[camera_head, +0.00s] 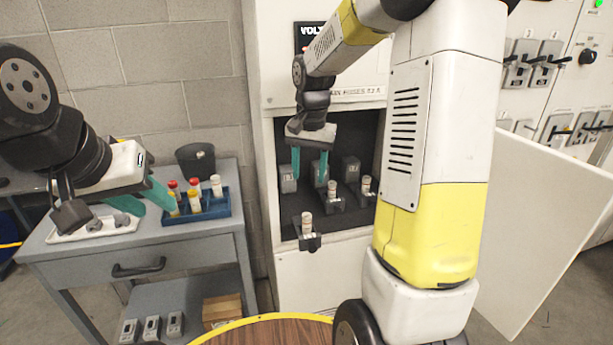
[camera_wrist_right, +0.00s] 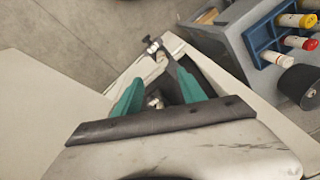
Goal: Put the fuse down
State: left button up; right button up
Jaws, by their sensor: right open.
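Pale fuses with metal ends stand in dark holders in the open cabinet: a front one (camera_head: 306,222), a middle one (camera_head: 332,188) and a right one (camera_head: 366,184). My right gripper (camera_head: 309,170) is open in front of the cabinet recess, fingers pointing down, with no fuse seen clamped in it. The right wrist view shows its spread teal fingers (camera_wrist_right: 157,95), with small metal parts beyond them. A blue rack (camera_head: 205,211) on the cart holds several red-capped, yellow-capped and white fuses. My left gripper (camera_head: 148,204) looks open and empty, beside the rack and above a white tray.
The grey cart (camera_head: 190,245) stands left of the cabinet (camera_head: 300,280). It carries a dark cup (camera_head: 196,160) and the white tray (camera_head: 70,236) with grey pieces. A large pale panel (camera_head: 545,220) stands out at the right. Switch panels fill the back right.

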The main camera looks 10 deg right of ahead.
jog(key=s+a+r+n+t+y, duration=0.1)
jog(key=s+r, duration=0.4)
jog(key=s, duration=0.5)
jog(key=s+a+r+n+t+y, duration=0.1)
jog(key=s+r+n+t, duration=0.3)
jog(key=s, duration=0.7)
jog(key=shift+s+r+n, duration=0.2)
jog(key=shift+r+n, duration=0.2)
jog(key=shift+r, duration=0.2)
